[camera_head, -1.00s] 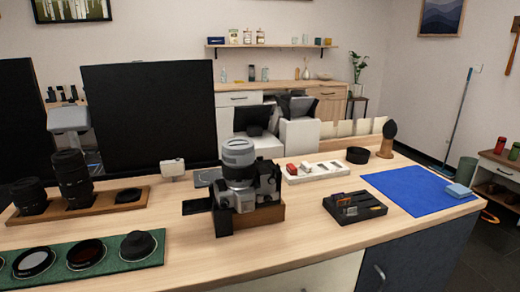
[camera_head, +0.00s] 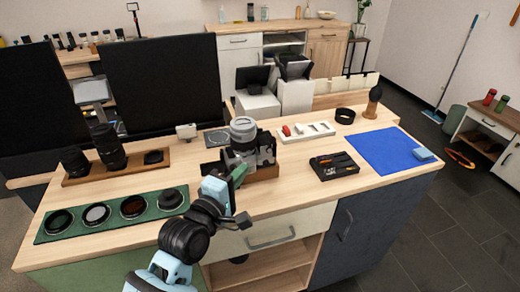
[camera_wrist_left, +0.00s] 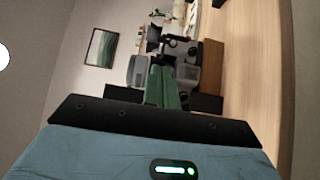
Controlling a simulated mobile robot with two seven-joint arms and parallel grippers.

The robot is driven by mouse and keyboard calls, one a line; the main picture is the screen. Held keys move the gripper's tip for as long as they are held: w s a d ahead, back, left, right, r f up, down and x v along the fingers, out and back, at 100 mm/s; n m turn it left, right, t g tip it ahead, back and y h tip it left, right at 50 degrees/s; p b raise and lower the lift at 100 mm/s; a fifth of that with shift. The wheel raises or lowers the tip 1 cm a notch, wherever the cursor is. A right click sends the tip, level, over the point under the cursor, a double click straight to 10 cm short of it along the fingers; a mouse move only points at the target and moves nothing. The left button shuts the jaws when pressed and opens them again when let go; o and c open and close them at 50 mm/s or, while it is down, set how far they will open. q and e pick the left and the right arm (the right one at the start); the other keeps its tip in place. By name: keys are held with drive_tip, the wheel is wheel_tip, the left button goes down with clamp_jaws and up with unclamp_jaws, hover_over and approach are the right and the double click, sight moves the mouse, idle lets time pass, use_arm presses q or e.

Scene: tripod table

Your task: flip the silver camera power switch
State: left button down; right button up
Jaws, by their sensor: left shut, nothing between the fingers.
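The silver camera (camera_head: 265,148) sits on a wooden stand (camera_head: 265,173) with its large grey lens (camera_head: 243,130) pointing up. My left gripper (camera_head: 240,172) is at the near left side of the camera, its green fingers shut and empty. In the left wrist view the shut fingers (camera_wrist_left: 163,84) point at the camera (camera_wrist_left: 184,50), which appears turned sideways. I cannot tell whether the fingertips touch it. The power switch is too small to make out. My right gripper is not in view.
A green mat with round filters (camera_head: 112,215) and a wooden tray with lenses (camera_head: 115,170) lie to the left. A black tray (camera_head: 333,166), white tray (camera_head: 306,132) and blue cloth (camera_head: 385,150) lie to the right. The counter between the mat and the black tray is partly clear.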

sight(270, 145)
use_arm(q)
drive_tip(key=shift+w, duration=0.1)
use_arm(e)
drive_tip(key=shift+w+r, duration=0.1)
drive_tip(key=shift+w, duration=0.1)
use_arm(q)
drive_tip(key=x, duration=1)
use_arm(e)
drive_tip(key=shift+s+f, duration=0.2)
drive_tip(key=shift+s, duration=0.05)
use_arm(q)
drive_tip(key=shift+r, duration=0.1)
